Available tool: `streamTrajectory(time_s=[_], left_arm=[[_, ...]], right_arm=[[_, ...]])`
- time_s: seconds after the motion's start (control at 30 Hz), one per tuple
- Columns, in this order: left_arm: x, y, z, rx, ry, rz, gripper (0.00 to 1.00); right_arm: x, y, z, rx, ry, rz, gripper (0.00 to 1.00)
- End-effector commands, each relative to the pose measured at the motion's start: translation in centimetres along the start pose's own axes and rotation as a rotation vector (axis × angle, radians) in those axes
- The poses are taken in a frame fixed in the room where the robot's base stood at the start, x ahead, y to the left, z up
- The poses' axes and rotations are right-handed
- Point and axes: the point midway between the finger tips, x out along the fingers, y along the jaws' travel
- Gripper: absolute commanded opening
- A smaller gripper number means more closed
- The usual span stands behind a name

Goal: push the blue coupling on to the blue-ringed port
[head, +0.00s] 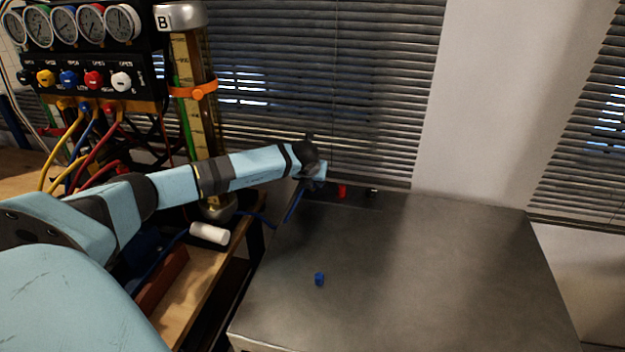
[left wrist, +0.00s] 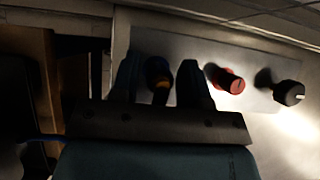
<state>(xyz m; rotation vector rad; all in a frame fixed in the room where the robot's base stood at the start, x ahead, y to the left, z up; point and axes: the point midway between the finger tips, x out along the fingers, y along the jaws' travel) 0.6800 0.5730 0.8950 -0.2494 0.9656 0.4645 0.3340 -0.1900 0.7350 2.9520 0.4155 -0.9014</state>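My left gripper (head: 316,172) is at the back left edge of the grey metal table. A blue hose (head: 294,207) rises to it. In the left wrist view, the two fingers of my left gripper (left wrist: 160,84) stand close on either side of a dark bluish part with an orange band, the blue coupling (left wrist: 158,72). It lies in line with the row of ports. The blue-ringed port is hidden behind the coupling and fingers; I cannot tell whether they touch. A small blue cap (head: 319,279) lies loose on the table. My right gripper is out of view.
A red-capped port (head: 341,190) and a black-capped port (head: 373,191) stand just right of the gripper. The grey table (head: 430,270) is mostly clear. A gauge panel (head: 85,80), a tall column (head: 192,110) and a white cylinder (head: 209,233) are at left.

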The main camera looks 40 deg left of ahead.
Motion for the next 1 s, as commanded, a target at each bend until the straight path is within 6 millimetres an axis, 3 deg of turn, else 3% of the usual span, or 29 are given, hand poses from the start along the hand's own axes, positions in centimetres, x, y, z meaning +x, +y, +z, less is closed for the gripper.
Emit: streamTrajectory(time_s=[0.07, 0.2, 0.6, 0.67, 0.7, 1.0], left_arm=[[0.0, 0.0, 0.0, 0.0, -0.001, 0.0, 0.41], [0.0, 0.0, 0.1, -0.001, -0.001, 0.0, 0.71], [0.0, 0.0, 0.1, -0.001, -0.002, 0.0, 0.71], [0.0, 0.0, 0.1, -0.001, -0.002, 0.0, 0.71], [-1.3, 0.1, 0.4, 0.0, -0.003, -0.001, 0.71], [-8.6, 0.1, 0.4, 0.002, -0.002, 0.0, 0.71]], right_arm=[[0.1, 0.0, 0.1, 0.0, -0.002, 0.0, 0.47], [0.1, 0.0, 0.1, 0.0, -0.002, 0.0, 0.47], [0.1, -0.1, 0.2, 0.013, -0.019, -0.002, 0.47], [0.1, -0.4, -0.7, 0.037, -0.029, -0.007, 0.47], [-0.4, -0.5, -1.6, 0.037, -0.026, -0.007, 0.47], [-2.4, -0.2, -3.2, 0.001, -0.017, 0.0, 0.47]])
